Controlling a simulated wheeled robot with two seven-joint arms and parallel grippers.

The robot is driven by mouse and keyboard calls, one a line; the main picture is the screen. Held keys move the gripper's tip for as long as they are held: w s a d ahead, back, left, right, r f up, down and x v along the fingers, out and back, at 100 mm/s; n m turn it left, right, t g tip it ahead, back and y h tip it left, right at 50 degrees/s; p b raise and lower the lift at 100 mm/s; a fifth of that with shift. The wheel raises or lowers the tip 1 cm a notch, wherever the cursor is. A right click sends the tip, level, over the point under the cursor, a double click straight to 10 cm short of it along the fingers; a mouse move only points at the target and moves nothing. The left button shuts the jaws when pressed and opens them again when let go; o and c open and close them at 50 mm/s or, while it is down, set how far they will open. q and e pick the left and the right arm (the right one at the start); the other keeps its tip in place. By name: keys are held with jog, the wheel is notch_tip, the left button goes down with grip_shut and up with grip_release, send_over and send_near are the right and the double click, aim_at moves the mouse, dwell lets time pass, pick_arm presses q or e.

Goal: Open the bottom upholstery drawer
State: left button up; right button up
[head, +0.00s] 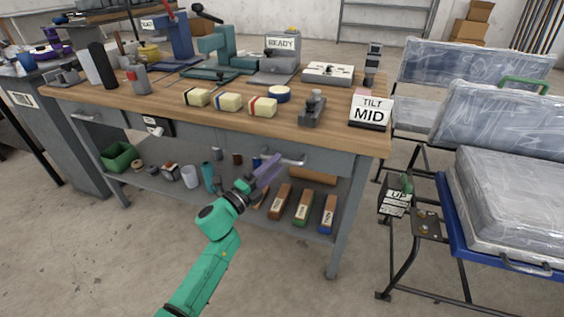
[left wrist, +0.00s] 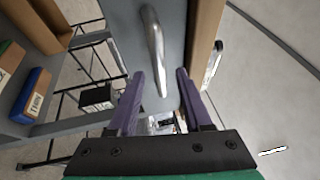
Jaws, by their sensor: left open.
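The workbench has a grey drawer (head: 325,160) under its top on the right, with a silver bar handle (head: 292,161). The drawer looks closed. My left gripper (head: 268,170), with purple fingers on a teal arm, is just left of this handle and in front of the bench. In the left wrist view the handle (left wrist: 153,50) runs lengthwise ahead, its near end between the two open fingers (left wrist: 160,85) in the picture. I cannot tell whether the fingers reach around it. Nothing is gripped. My right gripper is in neither view.
A second drawer handle (head: 82,117) is at the bench's left. The lower shelf (head: 165,190) holds a green bin (head: 120,157), cans and labelled blocks. Tools and a TILT MID sign (head: 370,112) stand on top. A cart with wrapped cushions (head: 510,190) is at right. Floor in front is clear.

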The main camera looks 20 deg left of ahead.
aim_at(281, 160)
pick_arm(q)
jog(key=x, duration=0.3)
jog(key=shift+w+d, duration=0.1)
jog(key=shift+w, duration=0.1)
grip_shut()
dwell(1.2)
